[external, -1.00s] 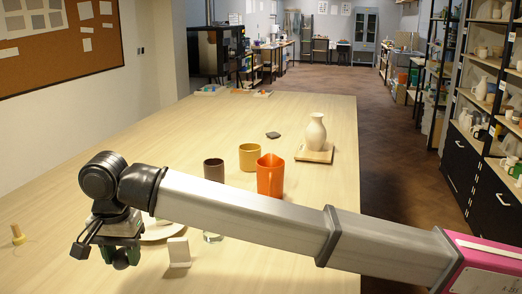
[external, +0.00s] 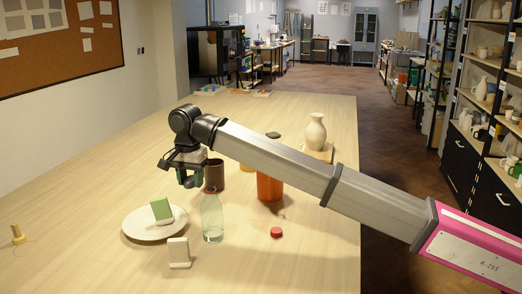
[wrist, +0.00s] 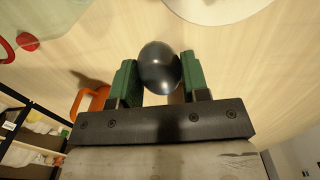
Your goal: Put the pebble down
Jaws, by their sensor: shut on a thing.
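The dark, smooth, rounded pebble (wrist: 159,68) is between the green fingers of my gripper (wrist: 160,80) in the wrist view. My gripper is shut on it. In the external view my gripper (external: 187,178) hangs above the table, pointing down, just left of a brown cup (external: 215,174). The pebble (external: 188,183) shows there as a small dark shape at the fingertips, apart from the tabletop as far as I can tell.
A white plate (external: 140,226) with a green-and-white block (external: 162,210), a clear bottle (external: 212,218), a white stand (external: 179,252) and a red cap (external: 276,232) are nearer. An orange jug (external: 269,188) and a vase (external: 315,132) stand right.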

